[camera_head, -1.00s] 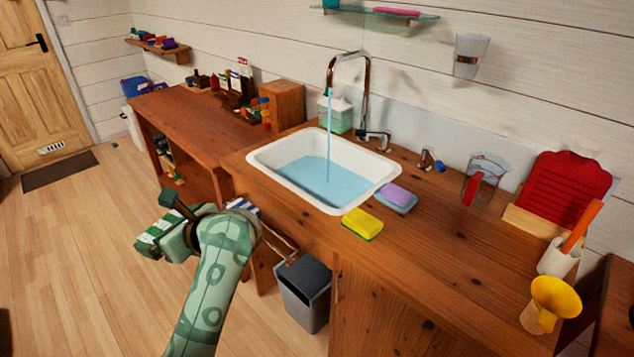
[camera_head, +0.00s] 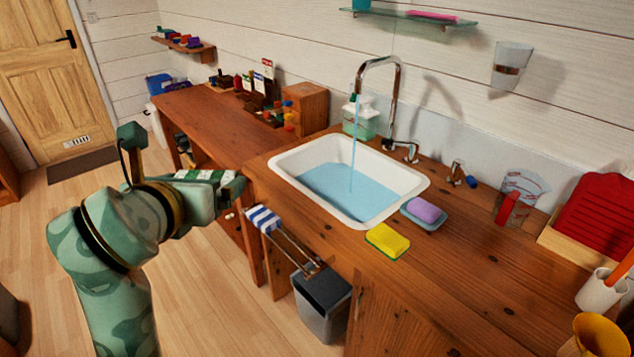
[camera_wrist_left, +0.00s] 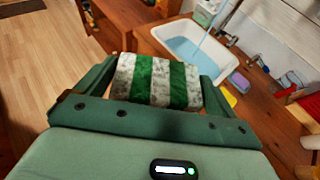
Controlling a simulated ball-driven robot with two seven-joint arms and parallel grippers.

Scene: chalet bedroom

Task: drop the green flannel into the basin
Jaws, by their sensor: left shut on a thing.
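The green flannel, striped green and white, is held in my left gripper (camera_head: 236,190). In the left wrist view the flannel (camera_wrist_left: 158,80) lies between the two fingers, which are shut on it. The white basin (camera_head: 413,187) is set in the wooden counter and holds blue water, with a stream running from the tap (camera_head: 396,95). In the head view the gripper and flannel are left of the basin, apart from it. The basin also shows in the left wrist view (camera_wrist_left: 160,45), beyond the flannel to the right. My right gripper is not in view.
A blue-and-white striped cloth (camera_head: 263,219) hangs on a rail at the counter's front, above a grey bin (camera_head: 322,305). A yellow sponge (camera_head: 387,241) and purple soap (camera_head: 425,210) lie at the basin's right. A soap bottle (camera_head: 360,122) stands behind it.

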